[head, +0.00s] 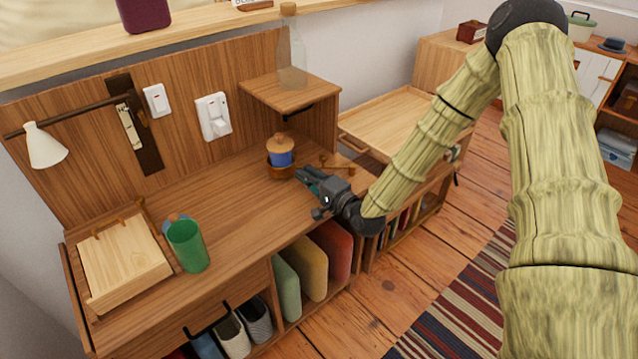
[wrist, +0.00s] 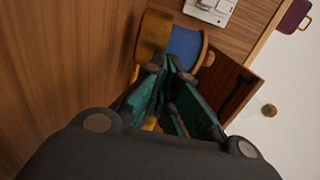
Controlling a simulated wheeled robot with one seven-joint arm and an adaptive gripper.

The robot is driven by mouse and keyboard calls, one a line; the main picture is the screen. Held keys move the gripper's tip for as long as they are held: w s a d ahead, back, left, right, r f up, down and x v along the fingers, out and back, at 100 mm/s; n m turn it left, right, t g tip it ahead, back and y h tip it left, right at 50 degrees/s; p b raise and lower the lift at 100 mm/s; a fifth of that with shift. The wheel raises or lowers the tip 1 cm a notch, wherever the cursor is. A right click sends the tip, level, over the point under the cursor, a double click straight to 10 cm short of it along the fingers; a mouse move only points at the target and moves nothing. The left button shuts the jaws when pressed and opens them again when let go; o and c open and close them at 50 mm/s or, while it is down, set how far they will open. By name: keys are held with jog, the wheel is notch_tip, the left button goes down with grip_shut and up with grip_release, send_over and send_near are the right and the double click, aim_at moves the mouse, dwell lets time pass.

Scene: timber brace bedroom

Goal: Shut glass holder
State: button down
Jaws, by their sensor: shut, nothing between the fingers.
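A small round wooden holder (head: 279,168) with a blue glass or cup (head: 281,157) in it stands on the desk below the small raised shelf. A wooden lid (head: 281,142) with a knob sits above the blue part, which shows between lid and base. My gripper (head: 304,176) is just right of and in front of the holder, shut and empty. In the wrist view, the holder base (wrist: 151,38) and blue part (wrist: 185,47) lie just beyond my shut fingertips (wrist: 172,65). The fingers hide part of the holder, and I cannot tell whether they touch it.
A clear bottle (head: 291,62) stands on the raised shelf (head: 290,92) behind the holder. A brown hooked rack (head: 338,166) is right of my gripper. A green cup (head: 187,246) and a wooden box (head: 124,262) stand at the left. The desk between is clear.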

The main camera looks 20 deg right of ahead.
aim_at(294, 164)
jog(key=shift+x, duration=1.65)
jog(key=shift+w, duration=0.1)
